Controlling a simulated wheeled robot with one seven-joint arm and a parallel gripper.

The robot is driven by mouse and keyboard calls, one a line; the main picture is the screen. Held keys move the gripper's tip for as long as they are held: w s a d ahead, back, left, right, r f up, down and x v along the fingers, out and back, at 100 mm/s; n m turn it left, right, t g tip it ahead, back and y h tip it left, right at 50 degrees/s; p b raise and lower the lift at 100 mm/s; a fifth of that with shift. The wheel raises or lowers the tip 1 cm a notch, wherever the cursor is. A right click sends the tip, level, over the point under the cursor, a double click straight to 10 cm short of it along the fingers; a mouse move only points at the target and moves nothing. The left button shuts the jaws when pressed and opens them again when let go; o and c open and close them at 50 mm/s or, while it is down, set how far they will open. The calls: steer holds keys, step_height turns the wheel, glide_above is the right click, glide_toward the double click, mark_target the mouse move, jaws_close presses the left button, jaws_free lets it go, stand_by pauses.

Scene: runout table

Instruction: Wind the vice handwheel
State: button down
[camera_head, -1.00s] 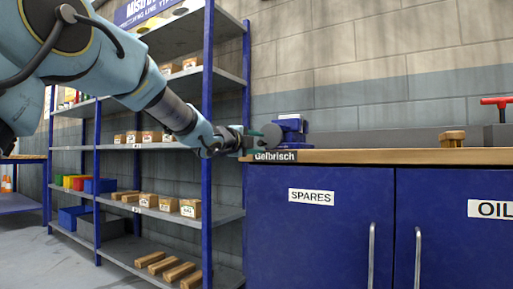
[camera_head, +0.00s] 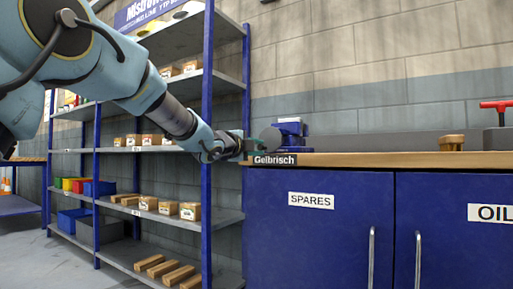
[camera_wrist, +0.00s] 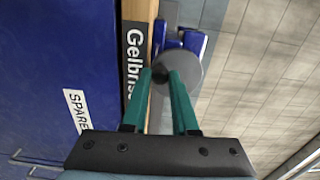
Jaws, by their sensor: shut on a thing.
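The blue vice (camera_head: 292,130) stands on the left end of the wooden bench top. Its round grey handwheel (camera_head: 272,137) faces left toward my gripper (camera_head: 256,145). In the wrist view the handwheel (camera_wrist: 188,70) shows as a grey disc beyond the fingers, with the blue vice (camera_wrist: 194,42) behind it. My gripper (camera_wrist: 162,76) has its two green fingers closed in on a small dark knob (camera_wrist: 160,72) at the wheel's edge. The fingertips partly cover the knob.
The bench top (camera_head: 400,158) has a dark Gelbrisch plate (camera_head: 275,160) on its front edge, close under my gripper. Blue cupboards (camera_head: 320,230) stand below. A shelf rack (camera_head: 208,100) with boxes stands left, behind my arm. A wooden block (camera_head: 452,142) sits farther right.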

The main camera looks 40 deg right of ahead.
steer(key=n, duration=0.2)
steer(key=shift+s+d+r+n+p, duration=0.1)
steer(key=shift+s+n+p, duration=0.2)
steer(key=shift+s+p, duration=0.05)
steer(key=shift+s+r+n+p, duration=0.15)
steer(key=shift+n+p, duration=0.35)
steer(key=shift+n, duration=0.1)
steer(key=shift+s+d+n+p, duration=0.1)
steer(key=shift+s+n+p, duration=0.25)
steer(key=shift+n, duration=0.75)
steer(key=shift+s+r+n+p, duration=0.1)
steer(key=shift+s+n+p, duration=0.05)
steer(key=shift+n+p, duration=0.75)
steer(key=shift+s+d+n, duration=0.1)
steer(key=shift+s+n, duration=0.1)
steer(key=shift+n, duration=0.6)
